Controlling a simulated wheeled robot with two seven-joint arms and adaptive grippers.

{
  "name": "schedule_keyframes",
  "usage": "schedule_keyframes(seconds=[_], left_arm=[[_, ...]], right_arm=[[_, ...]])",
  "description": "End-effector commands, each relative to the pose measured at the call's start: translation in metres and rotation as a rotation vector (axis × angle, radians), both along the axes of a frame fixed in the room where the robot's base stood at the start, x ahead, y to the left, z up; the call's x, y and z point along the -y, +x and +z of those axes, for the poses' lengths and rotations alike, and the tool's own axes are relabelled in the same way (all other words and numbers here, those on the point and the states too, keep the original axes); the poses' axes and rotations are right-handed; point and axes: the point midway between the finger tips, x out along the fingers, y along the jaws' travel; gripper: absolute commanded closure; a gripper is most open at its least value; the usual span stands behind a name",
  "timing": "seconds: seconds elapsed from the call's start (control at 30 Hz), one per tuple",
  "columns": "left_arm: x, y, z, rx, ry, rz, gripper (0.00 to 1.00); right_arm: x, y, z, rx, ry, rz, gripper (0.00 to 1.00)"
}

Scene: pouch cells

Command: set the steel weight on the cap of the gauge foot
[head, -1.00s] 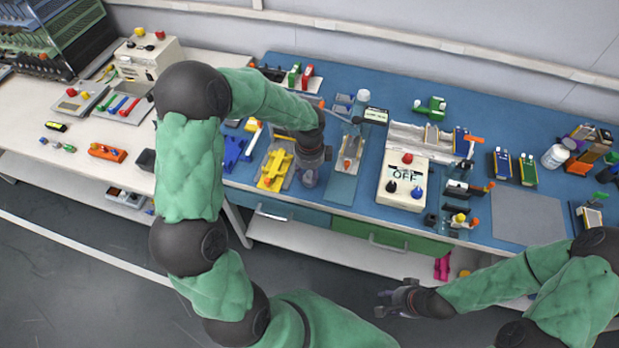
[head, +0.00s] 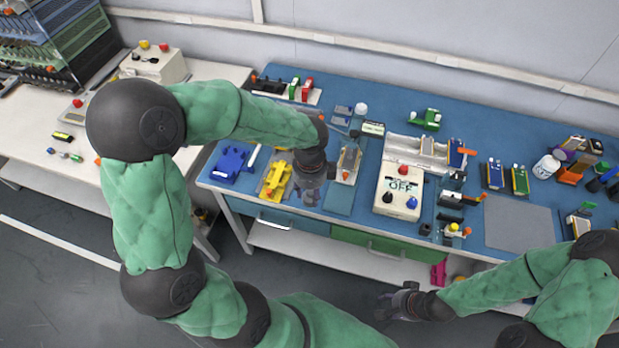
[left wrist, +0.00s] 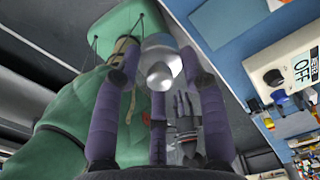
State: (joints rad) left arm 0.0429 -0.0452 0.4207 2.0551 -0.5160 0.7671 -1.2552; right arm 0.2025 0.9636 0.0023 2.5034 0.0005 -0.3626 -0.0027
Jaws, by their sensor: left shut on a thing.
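The steel weight (left wrist: 160,62) is a shiny silver rounded piece between the fingertips of my left gripper in the left wrist view. My left gripper (head: 312,194) is shut on it, over the front edge of the blue bench in the head view; the hand hides the weight there. A small fixture with a pale upright plate (head: 349,160) stands on a teal mat just right of and behind this gripper. It may be the gauge foot; its cap cannot be made out. My right gripper (head: 384,305) is empty, with fingers apart, in front of the bench.
A small display (head: 373,128) stands behind the fixture. A white control box (head: 400,190) marked OFF is to its right. Yellow (head: 277,180) and blue (head: 231,163) fixtures stand to the left. A grey mat (head: 518,222) on the right is bare.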

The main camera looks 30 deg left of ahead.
Motion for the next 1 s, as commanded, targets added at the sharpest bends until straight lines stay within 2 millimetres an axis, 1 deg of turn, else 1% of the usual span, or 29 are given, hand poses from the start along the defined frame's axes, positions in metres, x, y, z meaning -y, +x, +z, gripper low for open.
schedule_keyframes(seconds=[0.03, 0.2, 0.4, 0.83, 0.93, 1.0], left_arm=[[0.005, -0.008, 0.008, 0.005, 0.0, -0.001, 1.0], [0.018, -0.029, 0.018, 0.004, 0.0, -0.002, 1.0], [0.025, -0.041, 0.023, 0.004, 0.0, 0.0, 1.0], [0.026, -0.042, 0.024, 0.004, 0.0, 0.008, 1.0], [0.027, -0.038, 0.029, 0.003, 0.0, 0.048, 1.0], [0.027, -0.033, 0.035, 0.003, 0.001, 0.106, 1.0]], right_arm=[[0.0, 0.0, 0.004, 0.0, 0.0, 0.0, 0.6], [0.0, 0.0, 0.009, 0.0, 0.0, 0.0, 0.6], [0.0, 0.0, 0.012, 0.0, 0.0, 0.0, 0.6], [0.0, 0.0, 0.013, 0.0, 0.0, 0.0, 0.6], [0.0, 0.0, 0.019, 0.0, 0.0, 0.0, 0.6], [0.0, 0.0, 0.027, 0.0, 0.0, 0.0, 0.6]])
